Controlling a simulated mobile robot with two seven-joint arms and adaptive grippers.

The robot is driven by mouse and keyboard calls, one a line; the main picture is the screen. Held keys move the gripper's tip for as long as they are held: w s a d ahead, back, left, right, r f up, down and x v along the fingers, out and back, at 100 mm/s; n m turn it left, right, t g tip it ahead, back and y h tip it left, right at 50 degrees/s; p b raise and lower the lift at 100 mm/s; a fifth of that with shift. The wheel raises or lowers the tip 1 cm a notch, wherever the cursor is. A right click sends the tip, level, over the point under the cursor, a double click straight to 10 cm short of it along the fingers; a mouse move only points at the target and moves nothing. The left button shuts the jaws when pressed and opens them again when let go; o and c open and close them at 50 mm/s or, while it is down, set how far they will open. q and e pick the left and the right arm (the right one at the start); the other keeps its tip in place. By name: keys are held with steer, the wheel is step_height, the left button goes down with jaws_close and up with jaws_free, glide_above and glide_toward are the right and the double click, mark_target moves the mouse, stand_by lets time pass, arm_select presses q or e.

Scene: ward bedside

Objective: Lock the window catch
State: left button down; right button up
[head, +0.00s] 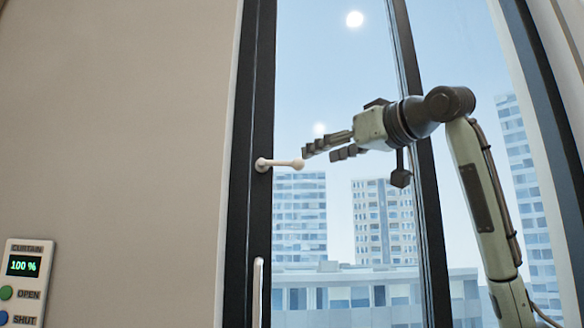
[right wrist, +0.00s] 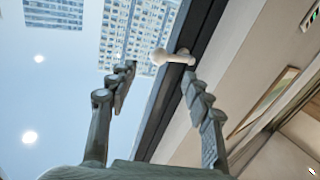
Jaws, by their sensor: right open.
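The window catch (head: 282,163) is a small white lever with a round knob, mounted on the dark window frame. In the head view its lever points right, about level. My right gripper (head: 318,155) comes from the right, with its fingertips just right of the knob. The catch also shows in the right wrist view (right wrist: 172,57), beyond the fingertips and near the gap between them. My right gripper (right wrist: 160,72) is open and empty there. I cannot tell whether a finger touches the knob. My left gripper is not in view.
A white vertical handle (head: 257,290) sits lower on the dark window frame (head: 257,100). A curtain panel (head: 24,280) reading 100 % with OPEN and SHUT buttons is on the wall at lower left. Window glass lies behind my right arm, with tower blocks outside.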

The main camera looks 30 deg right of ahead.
mark_target(302, 162)
steer(key=w+p, duration=0.1)
steer(key=w, duration=0.6)
steer(key=shift+a, duration=0.15)
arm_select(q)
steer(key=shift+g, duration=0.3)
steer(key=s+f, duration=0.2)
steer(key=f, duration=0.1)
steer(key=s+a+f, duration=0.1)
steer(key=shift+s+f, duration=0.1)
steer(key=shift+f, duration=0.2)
arm_select(e)
steer(key=shift+c, duration=0.2)
steer(key=shift+s, duration=0.1)
jaws_close()
